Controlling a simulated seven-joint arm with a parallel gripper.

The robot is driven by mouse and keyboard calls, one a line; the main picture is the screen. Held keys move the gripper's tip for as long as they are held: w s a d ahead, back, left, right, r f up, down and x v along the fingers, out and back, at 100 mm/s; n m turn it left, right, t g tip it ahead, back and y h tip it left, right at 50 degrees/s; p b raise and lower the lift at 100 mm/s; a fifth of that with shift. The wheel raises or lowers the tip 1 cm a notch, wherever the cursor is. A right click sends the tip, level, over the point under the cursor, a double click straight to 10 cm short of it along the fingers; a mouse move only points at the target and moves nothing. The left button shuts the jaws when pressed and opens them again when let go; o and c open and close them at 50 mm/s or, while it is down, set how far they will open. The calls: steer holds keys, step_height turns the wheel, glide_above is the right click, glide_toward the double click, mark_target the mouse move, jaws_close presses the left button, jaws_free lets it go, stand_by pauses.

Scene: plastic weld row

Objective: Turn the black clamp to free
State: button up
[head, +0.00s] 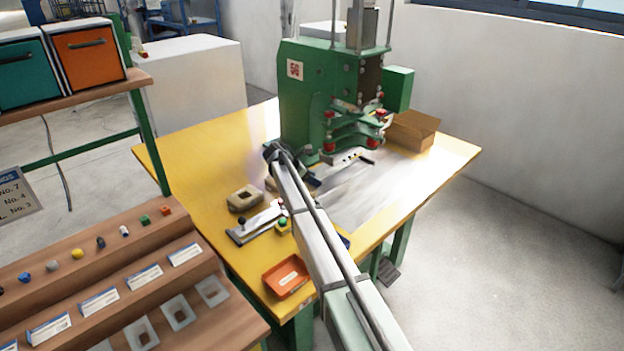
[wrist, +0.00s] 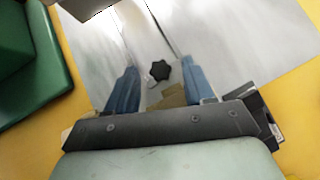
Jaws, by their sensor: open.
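The black clamp shows in the wrist view as a small star-shaped knob (wrist: 160,71) at a bright metal plate (wrist: 220,45). My gripper (wrist: 160,66) is open, its two blue fingers well apart. The knob appears between the fingertips, with clear gaps at both sides. I see no contact, and the distance along the fingers is hard to judge. A tan piece shows below the knob, partly hidden by the gripper body. In the head view my arm hides most of my gripper, and I cannot clearly pick out the knob there.
The green welding press (head: 305,95) stands at the back of the yellow table (head: 190,160). A cardboard box (head: 413,130) is right of it. Tan blocks (head: 244,198), a metal fixture with a black-knobbed lever (head: 243,221) and an orange tray (head: 287,277) lie left of my arm.

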steer(key=shift+c, duration=0.4)
jaws_close()
steer(key=shift+w+a+m+g, duration=0.1)
steer(key=shift+w+m+g, duration=0.2)
steer(key=shift+m+g, duration=0.35)
steer(key=shift+s+m+g+h, duration=0.1)
steer(key=shift+m+g+h, duration=0.3)
steer(key=shift+m, duration=0.55)
steer(key=shift+o, duration=0.4)
jaws_free()
steer(key=shift+r, duration=0.1)
steer(key=v, duration=1.3)
steer(key=shift+a+r, duration=0.2)
steer(key=shift+r, duration=0.05)
